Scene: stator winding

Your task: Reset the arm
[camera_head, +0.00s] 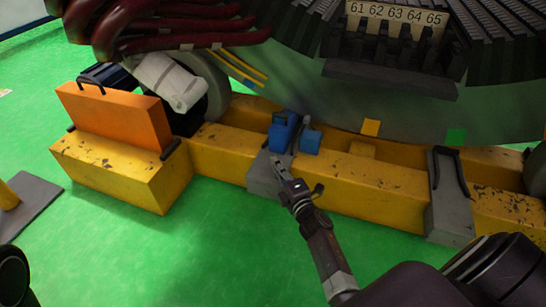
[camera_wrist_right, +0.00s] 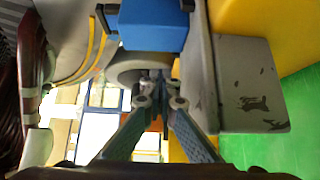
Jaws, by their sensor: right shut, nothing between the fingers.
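My right gripper (camera_head: 279,166) reaches up from the lower right in the head view, with its fingertips in front of the grey block (camera_head: 262,184) on the yellow beam. In the right wrist view the fingers of my right gripper (camera_wrist_right: 158,80) come together at the tips, with nothing between them. A blue block (camera_head: 282,133) sits just beyond the fingertips, with a smaller blue piece (camera_head: 310,141) beside it. The larger blue shape (camera_wrist_right: 153,24) is above the fingertips in the wrist view; I cannot tell whether they touch anything. My left gripper is not in view.
A yellow beam (camera_head: 225,150) runs under the large stator (camera_head: 320,100). An orange box (camera_head: 115,118) stands on a yellow block (camera_head: 120,170) at the left. Another grey block (camera_head: 448,215) is at the right. Dark red cables (camera_head: 180,25) hang upper left. Green floor (camera_head: 210,240) is clear in front.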

